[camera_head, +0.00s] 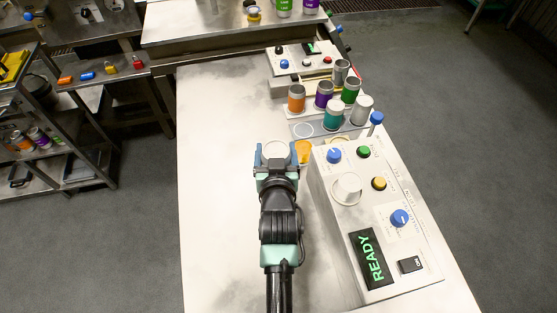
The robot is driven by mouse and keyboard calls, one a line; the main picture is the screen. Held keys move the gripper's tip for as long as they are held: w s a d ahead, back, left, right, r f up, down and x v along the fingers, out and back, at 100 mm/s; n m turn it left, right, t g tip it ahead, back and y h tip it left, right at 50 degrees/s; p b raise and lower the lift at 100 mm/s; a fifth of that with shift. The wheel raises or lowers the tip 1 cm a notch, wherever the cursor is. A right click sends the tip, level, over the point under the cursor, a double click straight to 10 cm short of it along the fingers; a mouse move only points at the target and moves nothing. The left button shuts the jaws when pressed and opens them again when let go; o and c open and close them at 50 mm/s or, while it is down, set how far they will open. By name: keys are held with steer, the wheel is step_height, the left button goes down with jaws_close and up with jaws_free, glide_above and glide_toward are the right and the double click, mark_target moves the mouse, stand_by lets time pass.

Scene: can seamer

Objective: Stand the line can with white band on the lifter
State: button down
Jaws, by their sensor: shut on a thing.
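My gripper (275,160) is shut on a pale round-topped can (277,151), seen from above between the two fingers. Its side band is hidden, so I cannot tell its colour. It is over the white worktop, left of the seamer machine. Another can with a whitish side (362,109) stands at the right end of the can group. The lifter is not clearly visible; a pale round part (340,139) shows partly at the back edge of the machine.
The machine's control box (375,215) has knobs, buttons and a READY display. Orange (296,103), purple (324,98), green (351,94) and teal (333,119) cans stand behind it. An orange piece (304,150) is just right of my gripper. The worktop's left side (215,170) is clear.

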steer(key=shift+f, duration=3)
steer(key=shift+f+b, duration=0.2)
steer(key=shift+b, duration=0.1)
jaws_free()
